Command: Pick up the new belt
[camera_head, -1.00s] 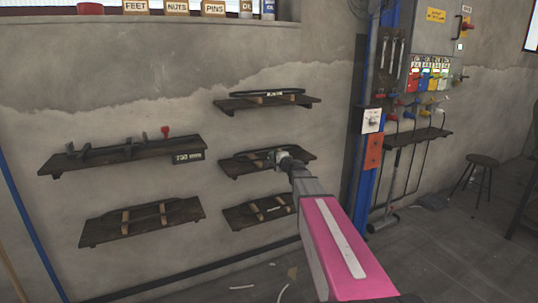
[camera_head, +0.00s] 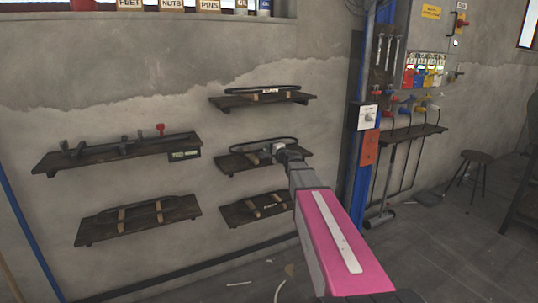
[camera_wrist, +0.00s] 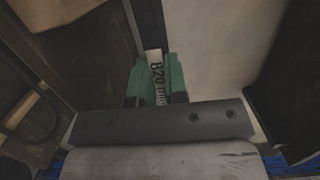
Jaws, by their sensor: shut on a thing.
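A dark belt loop (camera_head: 262,140) is at the middle shelf of the right-hand column. It appears raised a little above the shelf board. My gripper (camera_head: 278,149) is shut on its near right part. In the wrist view, the belt's white label (camera_wrist: 156,78), with black print beginning "B20", shows between the green finger pads of my gripper (camera_wrist: 156,92). The rest of the label is hidden by the gripper body, and my arm hides part of the shelf's right end.
The middle shelf (camera_head: 232,165) lies just below the belt. Another labelled belt (camera_head: 262,91) lies on the shelf above, and more on the shelf below (camera_head: 240,217). Left-hand shelves (camera_head: 60,161) hold a red-handled tool and another belt. A stool (camera_head: 475,158) stands right.

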